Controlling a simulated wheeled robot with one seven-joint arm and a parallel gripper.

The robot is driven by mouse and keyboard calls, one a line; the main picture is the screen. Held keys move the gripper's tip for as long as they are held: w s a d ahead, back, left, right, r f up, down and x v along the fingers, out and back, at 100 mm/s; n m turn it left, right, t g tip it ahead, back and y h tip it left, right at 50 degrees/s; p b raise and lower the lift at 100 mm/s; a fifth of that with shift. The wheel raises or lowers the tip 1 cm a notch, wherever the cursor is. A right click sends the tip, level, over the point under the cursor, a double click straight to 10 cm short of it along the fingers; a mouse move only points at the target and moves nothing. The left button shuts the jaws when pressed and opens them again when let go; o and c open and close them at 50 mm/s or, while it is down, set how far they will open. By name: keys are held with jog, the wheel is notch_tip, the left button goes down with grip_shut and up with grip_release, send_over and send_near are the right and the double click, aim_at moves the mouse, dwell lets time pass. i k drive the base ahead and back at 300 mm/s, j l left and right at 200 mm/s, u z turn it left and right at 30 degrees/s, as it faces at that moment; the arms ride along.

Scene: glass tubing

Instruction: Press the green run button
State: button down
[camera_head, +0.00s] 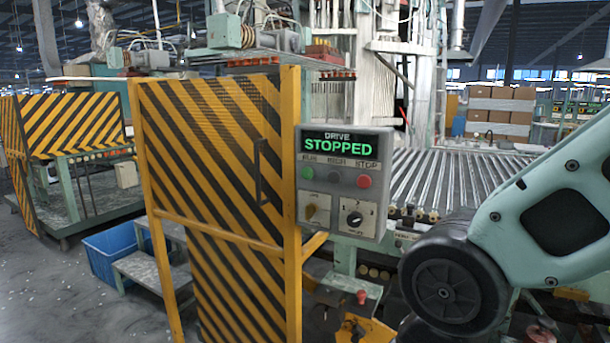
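A grey control box (345,184) is mounted beside the yellow-and-black striped gate. Its lit display (339,147) reads DRIVE STOPPED in green. Below it is a row of three buttons: the green run button (307,174) at left, a dark one (337,178) in the middle, and a red stop button (364,181) at right. Lower on the box are a yellowish switch (311,210) and a black dial (354,218). Part of my arm shows at the lower right, to the right of the box and apart from it in the picture. My gripper is out of view.
The striped gate (215,180) with its yellow frame stands directly left of the box. A small red-topped box (360,297) sits below. A blue bin (110,252) and steps stand left on the floor.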

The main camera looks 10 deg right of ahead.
aim_at(307, 173)
jog(key=i+j, duration=0.15)
jog(key=j, duration=0.2)
jog(key=i+j, duration=0.15)
jog(key=j, duration=0.2)
jog(key=i+j, duration=0.15)
jog(key=j, duration=0.2)
jog(key=i+j, duration=0.15)
jog(key=j, duration=0.15)
jog(key=i+j, duration=0.15)
jog(key=j, duration=0.2)
jog(key=z, duration=1.65)
